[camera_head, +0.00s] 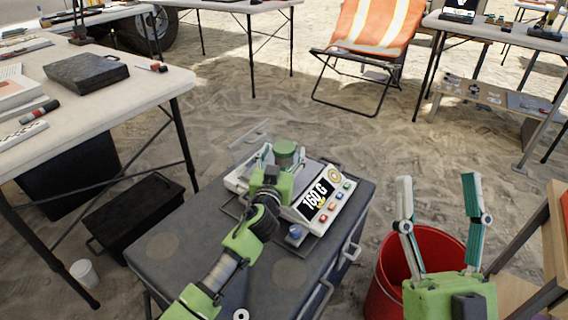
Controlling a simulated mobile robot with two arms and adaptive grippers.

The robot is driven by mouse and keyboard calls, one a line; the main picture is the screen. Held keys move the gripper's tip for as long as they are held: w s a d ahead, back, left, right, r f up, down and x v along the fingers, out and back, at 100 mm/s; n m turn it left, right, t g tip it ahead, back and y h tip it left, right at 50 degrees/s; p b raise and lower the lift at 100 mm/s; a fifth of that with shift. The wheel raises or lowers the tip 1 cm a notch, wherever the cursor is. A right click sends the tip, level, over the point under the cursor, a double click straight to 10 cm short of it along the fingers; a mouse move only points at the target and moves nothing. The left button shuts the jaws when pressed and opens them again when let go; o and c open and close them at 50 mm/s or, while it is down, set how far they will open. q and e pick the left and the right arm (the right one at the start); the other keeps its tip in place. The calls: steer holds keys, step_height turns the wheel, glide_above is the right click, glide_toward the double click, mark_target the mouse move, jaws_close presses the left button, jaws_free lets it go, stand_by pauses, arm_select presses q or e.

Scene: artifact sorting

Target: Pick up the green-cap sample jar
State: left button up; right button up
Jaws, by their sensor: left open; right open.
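The green-cap sample jar (287,148) stands upright on the scale (318,208), whose display reads 160 G. My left gripper (283,153) reaches over the cabinet to the jar. Its fingers are open, one on each side of the jar as far as I can see; whether they touch it I cannot tell. The gripper body hides the jar's lower part and part of the scale's plate. My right gripper (438,180) is open and empty, pointing up the picture, with the red bucket behind it.
The scale sits on a dark grey cabinet (165,245) with handles on its right side. A red bucket (384,294) stands right of it. A white table (120,97) holds a black case (86,72) at left. A folding chair (370,25) is behind. Sand between is open.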

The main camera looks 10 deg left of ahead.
arm_select(q)
steer(key=shift+w, duration=0.1)
steer(key=shift+c, duration=0.4)
steer(key=c, duration=1.3)
